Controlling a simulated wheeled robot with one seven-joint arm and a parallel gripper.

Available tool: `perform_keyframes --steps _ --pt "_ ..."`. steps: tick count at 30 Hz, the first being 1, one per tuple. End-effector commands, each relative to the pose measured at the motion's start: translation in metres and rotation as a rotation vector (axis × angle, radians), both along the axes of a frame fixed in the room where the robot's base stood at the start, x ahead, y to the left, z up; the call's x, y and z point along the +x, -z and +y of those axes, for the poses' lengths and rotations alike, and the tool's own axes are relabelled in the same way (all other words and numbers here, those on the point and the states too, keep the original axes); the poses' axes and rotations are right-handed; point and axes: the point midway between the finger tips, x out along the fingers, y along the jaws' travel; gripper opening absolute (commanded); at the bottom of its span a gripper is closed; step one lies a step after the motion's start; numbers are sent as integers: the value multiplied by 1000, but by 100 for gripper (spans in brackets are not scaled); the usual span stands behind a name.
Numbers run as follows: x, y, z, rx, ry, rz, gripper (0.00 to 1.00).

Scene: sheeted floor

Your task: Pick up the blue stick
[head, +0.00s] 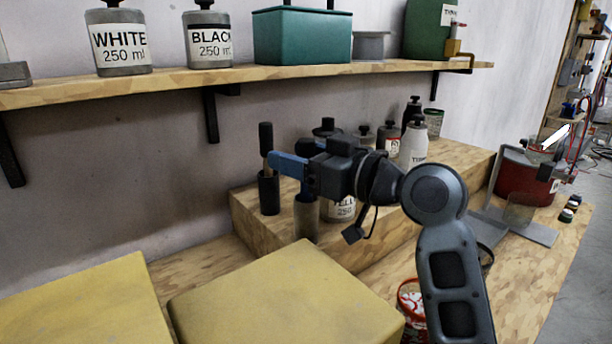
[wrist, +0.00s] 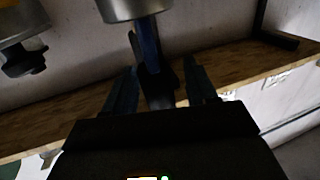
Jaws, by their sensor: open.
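The blue stick (wrist: 147,42) stands in a grey metal cup (wrist: 135,9) that shows at the top of the upside-down wrist view. In the head view a small part of the blue stick (head: 305,187) shows above the cup (head: 306,218), under my gripper. My gripper (head: 288,166) has blue fingers and points left over the cup. In the wrist view my gripper (wrist: 161,66) is open, with a finger on each side of the stick's dark far end. I cannot tell whether either finger touches it. The stick's upper part is hidden in the head view.
A black cup (head: 269,193) with a black-topped stick stands just left. A shelf (head: 300,72) runs above. Yellow blocks (head: 285,295) lie in front.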

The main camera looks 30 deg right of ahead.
Motion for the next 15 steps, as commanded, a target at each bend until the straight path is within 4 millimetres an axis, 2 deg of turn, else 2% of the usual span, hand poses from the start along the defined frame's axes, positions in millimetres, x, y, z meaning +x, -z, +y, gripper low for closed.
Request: perform_keyframes --steps 7,15 --pt "2 1 1 0 1 0 57" --pt "2 0 0 0 1 0 32"
